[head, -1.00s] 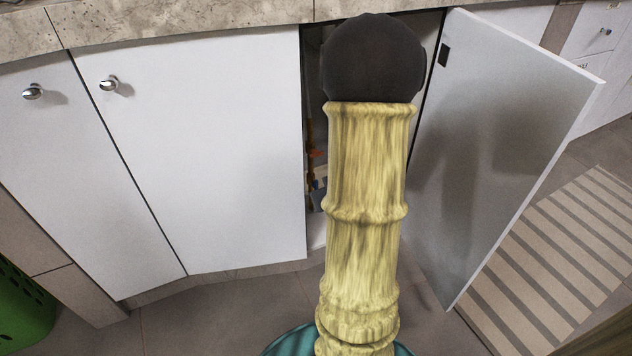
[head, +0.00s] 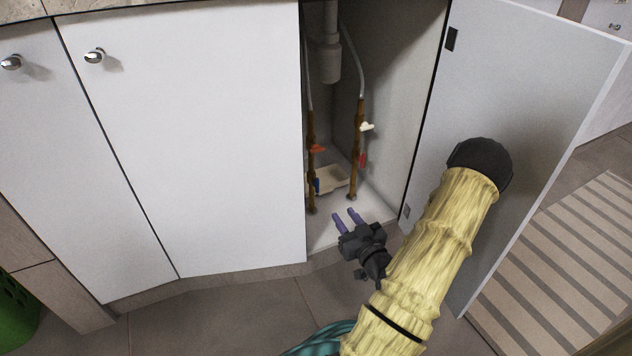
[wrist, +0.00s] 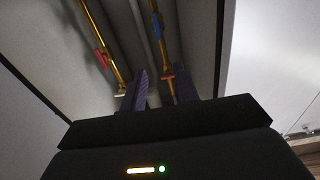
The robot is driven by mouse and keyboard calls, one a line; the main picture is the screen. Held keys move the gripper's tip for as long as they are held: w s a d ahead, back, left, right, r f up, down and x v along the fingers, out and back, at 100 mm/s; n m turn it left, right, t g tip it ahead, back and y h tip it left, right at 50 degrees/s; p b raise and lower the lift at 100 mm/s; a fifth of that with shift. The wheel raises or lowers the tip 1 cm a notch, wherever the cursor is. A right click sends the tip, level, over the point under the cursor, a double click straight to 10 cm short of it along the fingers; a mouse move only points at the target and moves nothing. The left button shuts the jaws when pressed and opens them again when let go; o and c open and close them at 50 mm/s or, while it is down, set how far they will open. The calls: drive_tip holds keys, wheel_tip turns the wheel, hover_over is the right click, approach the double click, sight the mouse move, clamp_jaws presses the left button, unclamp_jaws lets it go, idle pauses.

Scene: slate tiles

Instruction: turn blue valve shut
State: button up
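Two copper pipes stand in the open cabinet. The left one in the head view carries a small blue part (head: 316,186) low down, with an orange-red handle (head: 317,149) above it, sticking out sideways. I cannot tell whether the blue part is a handle or a tag. In the wrist view the blue part (wrist: 157,25) is on the right-hand pipe, and the orange handle (wrist: 168,77) shows between the fingertips, farther off. My gripper (head: 345,217) is open and empty at the cabinet's front edge, its purple fingers pointing in, apart from the pipes.
The other pipe (head: 354,180) has a white handle (head: 367,126) and a red part (head: 362,160). A beige box (head: 332,178) lies behind the pipes. A white drain (head: 328,55) hangs above. The open door (head: 530,110) stands right, beside my arm.

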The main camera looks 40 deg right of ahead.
sight(318, 180)
drive_tip(key=x, duration=1.7)
drive_tip(key=shift+w, duration=0.2)
drive_tip(key=shift+c, duration=0.2)
clamp_jaws()
